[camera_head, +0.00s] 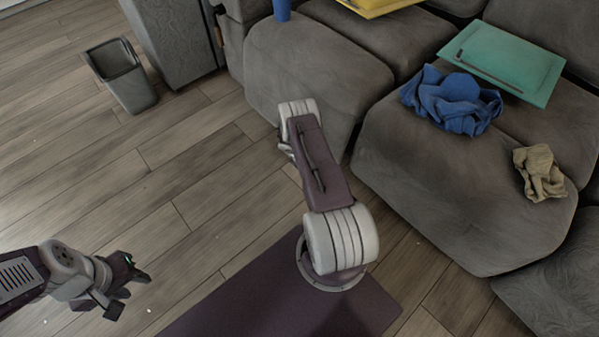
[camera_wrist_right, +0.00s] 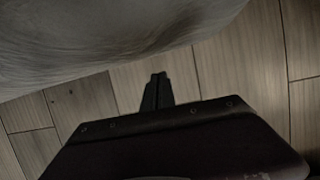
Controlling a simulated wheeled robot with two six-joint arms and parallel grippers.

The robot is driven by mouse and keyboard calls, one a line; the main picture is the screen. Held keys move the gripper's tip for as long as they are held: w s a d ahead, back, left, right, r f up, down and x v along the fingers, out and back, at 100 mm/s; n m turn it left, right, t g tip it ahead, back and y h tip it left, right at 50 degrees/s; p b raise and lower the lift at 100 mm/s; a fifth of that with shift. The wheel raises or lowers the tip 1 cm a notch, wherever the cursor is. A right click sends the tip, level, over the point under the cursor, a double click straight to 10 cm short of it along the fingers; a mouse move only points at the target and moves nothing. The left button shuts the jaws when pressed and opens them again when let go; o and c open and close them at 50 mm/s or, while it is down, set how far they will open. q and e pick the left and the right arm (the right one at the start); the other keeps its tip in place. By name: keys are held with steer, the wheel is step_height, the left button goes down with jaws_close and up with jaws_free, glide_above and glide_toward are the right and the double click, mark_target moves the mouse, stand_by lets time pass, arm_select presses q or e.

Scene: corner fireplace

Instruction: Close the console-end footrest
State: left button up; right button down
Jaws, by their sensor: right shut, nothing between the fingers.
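The grey sofa has wide padded seat sections. The section nearest the grey block at the upper left, seemingly the console-end footrest (camera_head: 318,68), juts forward over the floor. My right arm reaches up to its front edge in the head view, and its gripper is hidden there behind the arm. In the right wrist view my right gripper (camera_wrist_right: 158,88) is shut and empty, over floorboards. Grey upholstery (camera_wrist_right: 110,35) fills the top of that view, just beyond the fingertips; I cannot tell whether they touch. My left gripper (camera_head: 141,278) hangs over bare floor at the lower left; its jaws are unclear.
A grey bin (camera_head: 125,80) stands beside the tall grey block (camera_head: 172,38). A second padded section (camera_head: 450,185) juts out at right, with a blue cloth (camera_head: 452,100), a teal board (camera_head: 505,60) and a beige cloth (camera_head: 538,172).

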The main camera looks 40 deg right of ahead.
steer(key=shift+h, duration=0.7)
steer(key=d, duration=0.3)
steer(key=d+b, duration=0.1)
steer(key=d, duration=0.1)
steer(key=shift+w+d+r, duration=0.1)
steer(key=shift+d+r, duration=0.2)
arm_select(q)
steer(key=shift+d+f, duration=0.3)
steer(key=shift+f, duration=0.4)
arm_select(e)
steer(key=shift+d+r, duration=0.15)
steer(key=shift+d, duration=0.4)
